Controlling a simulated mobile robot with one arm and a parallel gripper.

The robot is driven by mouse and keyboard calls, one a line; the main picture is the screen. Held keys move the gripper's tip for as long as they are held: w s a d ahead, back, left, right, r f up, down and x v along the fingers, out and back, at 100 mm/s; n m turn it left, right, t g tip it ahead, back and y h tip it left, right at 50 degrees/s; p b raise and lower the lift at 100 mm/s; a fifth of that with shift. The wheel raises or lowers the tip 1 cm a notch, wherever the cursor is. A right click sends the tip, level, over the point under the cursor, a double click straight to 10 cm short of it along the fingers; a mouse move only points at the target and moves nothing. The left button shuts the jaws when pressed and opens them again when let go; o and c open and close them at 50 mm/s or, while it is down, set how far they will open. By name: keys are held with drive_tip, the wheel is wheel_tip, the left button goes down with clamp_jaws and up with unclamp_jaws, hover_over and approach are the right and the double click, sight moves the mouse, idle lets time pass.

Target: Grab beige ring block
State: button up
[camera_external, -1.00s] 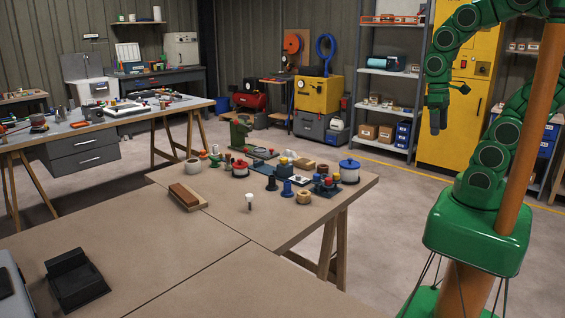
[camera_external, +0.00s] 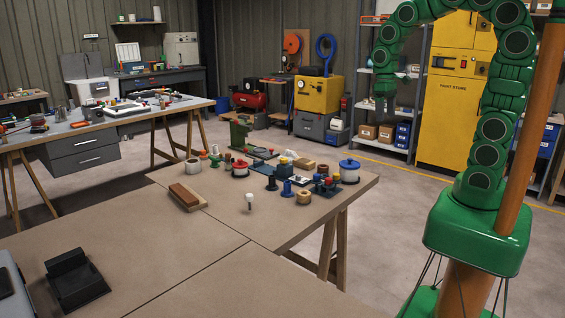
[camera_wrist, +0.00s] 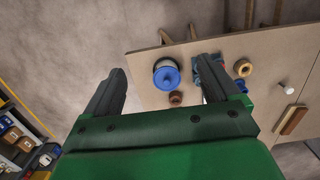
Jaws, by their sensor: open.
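A beige ring block (camera_external: 304,197) with a hole in its top sits near the right front edge of the wooden table (camera_external: 225,230). It also shows in the wrist view (camera_wrist: 243,68), to the right of both fingers. My gripper (camera_external: 384,108) hangs above and to the right of the table in the external view, apart from everything on it. In the wrist view my gripper (camera_wrist: 163,68) has its two dark fingers spread wide, with nothing held.
A white-topped peg (camera_external: 249,201) and a brown block on a wooden board (camera_external: 185,197) stand left. The table's front left is mostly clear.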

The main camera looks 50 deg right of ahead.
drive_tip(key=w+f, duration=0.3)
drive_tip(key=w, duration=0.7)
drive_tip(key=w+f, duration=0.4)
drive_tip(key=w, duration=0.6)
drive_tip(key=t, duration=0.1)
hover_over(304, 161)
drive_tip(key=f, duration=1.3)
drive_tip(key=shift+w+a+f, duration=0.15)
drive_tip(key=shift+w+f, duration=0.15)
drive_tip(key=shift+f, duration=0.1)
drive_tip(key=shift+w+f, duration=0.25)
drive_tip(key=shift+f, duration=1.4)
drive_tip(key=shift+s+d+f, duration=0.1)
drive_tip(key=shift+d+f, duration=0.05)
drive_tip(key=shift+f, duration=0.7)
drive_tip(key=shift+s+d+f, duration=0.1)
drive_tip(key=shift+s+f, duration=0.05)
drive_tip(key=shift+f, duration=0.75)
drive_tip(key=shift+s+d+f, duration=0.1)
drive_tip(key=shift+d+f, duration=0.05)
drive_tip(key=shift+f, duration=0.7)
drive_tip(key=shift+c, duration=0.3)
drive_tip(key=c, duration=1.1)
